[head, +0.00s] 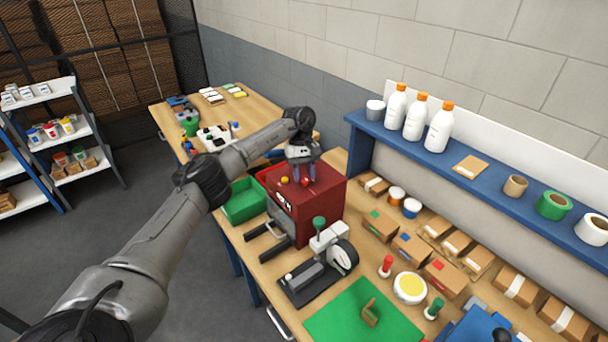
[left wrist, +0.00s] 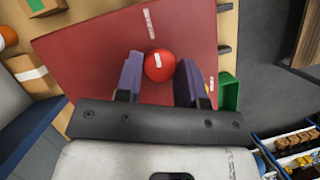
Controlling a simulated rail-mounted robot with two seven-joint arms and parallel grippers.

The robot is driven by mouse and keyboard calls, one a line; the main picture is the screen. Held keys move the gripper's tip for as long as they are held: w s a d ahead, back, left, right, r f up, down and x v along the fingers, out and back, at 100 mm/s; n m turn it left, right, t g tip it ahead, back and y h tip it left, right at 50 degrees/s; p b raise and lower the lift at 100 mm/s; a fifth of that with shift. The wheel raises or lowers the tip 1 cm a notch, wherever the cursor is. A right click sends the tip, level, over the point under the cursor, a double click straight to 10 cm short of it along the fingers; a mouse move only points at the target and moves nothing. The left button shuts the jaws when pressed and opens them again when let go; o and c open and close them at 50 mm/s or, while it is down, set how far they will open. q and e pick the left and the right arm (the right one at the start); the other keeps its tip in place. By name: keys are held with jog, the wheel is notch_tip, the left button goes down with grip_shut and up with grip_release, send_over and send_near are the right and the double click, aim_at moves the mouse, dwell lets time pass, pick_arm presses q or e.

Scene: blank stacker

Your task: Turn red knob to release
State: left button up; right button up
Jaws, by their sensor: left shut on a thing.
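The red knob (head: 305,182) sits on top of the dark red machine box (head: 324,205) on the bench. My left gripper (head: 304,175) comes down over the box top with its fingers at the knob. In the left wrist view the round red knob (left wrist: 160,65), with a white mark on it, lies between the two purple fingers of the gripper (left wrist: 160,74). The gripper is shut on the knob. My right gripper is not in view.
A yellow button (head: 284,181) is beside the knob. A green bin (head: 244,202) stands left of the box. A black-and-grey device (head: 322,265) with a green knob stands in front. Boxes, tape rolls and bottles (head: 417,116) fill the right side and blue shelf.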

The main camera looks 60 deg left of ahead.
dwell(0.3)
pick_arm(q)
jog(key=o, duration=0.9)
